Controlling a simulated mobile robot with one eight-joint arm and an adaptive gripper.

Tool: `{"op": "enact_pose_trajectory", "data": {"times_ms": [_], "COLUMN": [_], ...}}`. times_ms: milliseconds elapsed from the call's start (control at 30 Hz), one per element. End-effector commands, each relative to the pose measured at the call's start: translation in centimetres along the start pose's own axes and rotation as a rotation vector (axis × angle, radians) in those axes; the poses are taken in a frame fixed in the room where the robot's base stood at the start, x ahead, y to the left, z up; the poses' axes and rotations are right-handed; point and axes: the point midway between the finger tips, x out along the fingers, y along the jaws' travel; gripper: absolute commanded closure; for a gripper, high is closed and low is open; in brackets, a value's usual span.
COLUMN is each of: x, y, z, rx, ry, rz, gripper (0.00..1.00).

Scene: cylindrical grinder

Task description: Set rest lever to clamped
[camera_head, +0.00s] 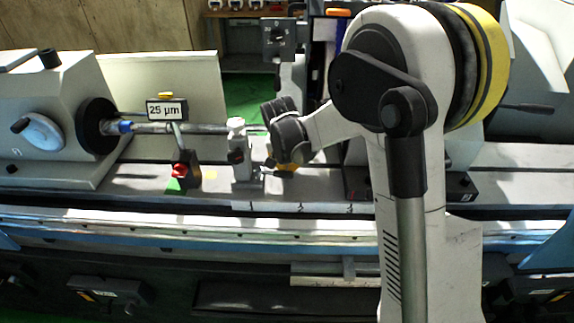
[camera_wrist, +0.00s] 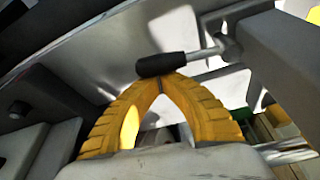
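In the wrist view a lever with a black handle (camera_wrist: 165,64) and a metal rod (camera_wrist: 212,50) lies across the tips of my gripper (camera_wrist: 160,80). The yellow fingers curve together and their tips meet just below the handle. I see nothing held between them, and I cannot tell whether they touch the handle. In the head view my gripper shows only as a small yellow patch (camera_head: 284,169) beside the grey rest (camera_head: 240,173). The rest stands upright under the workpiece bar (camera_head: 190,128). The lever cannot be made out clearly in the head view.
A "25 µm" gauge sign (camera_head: 167,110) stands left of the rest, above a red knob (camera_head: 180,170). The headstock (camera_head: 50,110) is at the left. A grey block (camera_wrist: 285,55) is close on the right in the wrist view. My arm hides much of the right side.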

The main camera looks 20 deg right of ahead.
Motion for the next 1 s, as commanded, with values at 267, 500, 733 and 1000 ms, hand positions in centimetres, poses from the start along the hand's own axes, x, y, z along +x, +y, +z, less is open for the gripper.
{"op": "enact_pose_trajectory", "data": {"times_ms": [267, 500, 733, 1000], "x": [-0.6, -1.3, -1.9, -2.7], "y": [0.4, 0.4, -0.1, -1.1], "z": [2.0, 4.0, 5.8, 7.8], "rx": [0.21, 0.426, 0.633, 0.746], "ry": [0.0, -0.001, -0.001, 0.0], "rz": [0.074, 0.15, 0.222, 0.262], "gripper": [1.0, 1.0, 1.0, 1.0]}}
